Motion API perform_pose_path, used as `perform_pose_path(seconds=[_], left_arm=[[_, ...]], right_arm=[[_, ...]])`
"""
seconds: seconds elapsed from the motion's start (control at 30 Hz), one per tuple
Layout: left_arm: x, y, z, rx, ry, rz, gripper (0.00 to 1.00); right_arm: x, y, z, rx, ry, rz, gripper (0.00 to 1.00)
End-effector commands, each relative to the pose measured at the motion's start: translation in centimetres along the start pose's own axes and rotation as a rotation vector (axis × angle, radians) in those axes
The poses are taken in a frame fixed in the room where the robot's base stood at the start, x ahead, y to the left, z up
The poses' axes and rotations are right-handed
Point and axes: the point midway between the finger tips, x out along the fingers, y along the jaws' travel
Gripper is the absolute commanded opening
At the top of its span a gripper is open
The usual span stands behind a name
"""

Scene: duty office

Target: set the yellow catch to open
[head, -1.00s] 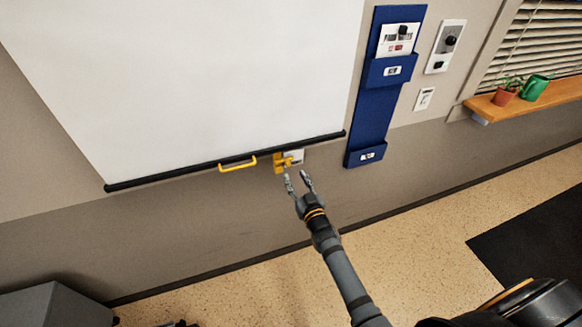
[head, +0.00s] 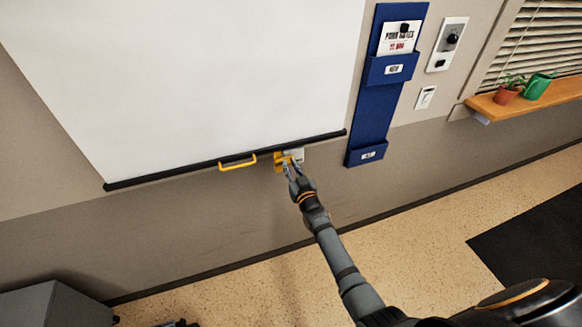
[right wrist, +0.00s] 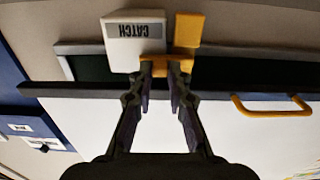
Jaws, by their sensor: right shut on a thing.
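The yellow catch (head: 279,162) sits on the wall at the lower edge of the white screen, beside a white plate (head: 298,155). In the right wrist view the catch (right wrist: 188,30) is a yellow block with a small yellow part reaching between my fingertips, next to the white plate (right wrist: 133,45) marked CATCH, seen upside down. My right gripper (head: 290,170) is shut on this yellow part; its fingertips (right wrist: 165,70) partly hide it. I cannot tell my left gripper in either view.
A yellow handle (head: 238,163) is on the black bar (head: 150,178) under the white screen (head: 200,80), left of the catch. A blue wall holder (head: 372,115) hangs to the right. A wooden sill (head: 500,106) carries a plant and green can.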

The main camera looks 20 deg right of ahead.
Motion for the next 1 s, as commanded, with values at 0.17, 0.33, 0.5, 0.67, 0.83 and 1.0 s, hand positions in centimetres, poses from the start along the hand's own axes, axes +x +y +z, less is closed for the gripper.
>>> perform_pose_path(seconds=[0.17,0.33,0.5,0.67,0.83,1.0], left_arm=[[0.0,0.0,0.1,0.0,-0.001,0.0,0.4],[-0.1,0.0,0.1,0.0,-0.002,0.0,0.4],[-1.1,-0.1,0.0,0.0,-0.002,0.0,0.4],[-1.4,-0.2,0.0,0.0,-0.002,-0.001,0.4],[-1.3,-0.2,0.0,0.0,-0.002,-0.001,0.4],[-1.3,-0.2,0.0,0.001,-0.002,-0.001,0.4]], right_arm=[[0.0,0.0,0.0,0.0,0.0,0.0,0.0],[0.0,0.1,0.0,-0.001,0.0,0.0,0.0],[0.0,2.1,-0.3,-0.004,-0.001,0.0,0.0],[0.0,3.7,0.0,-0.001,-0.001,0.0,0.0],[0.0,3.7,0.0,-0.001,0.0,0.001,0.0],[0.0,3.7,0.0,-0.001,0.0,0.001,0.34]])
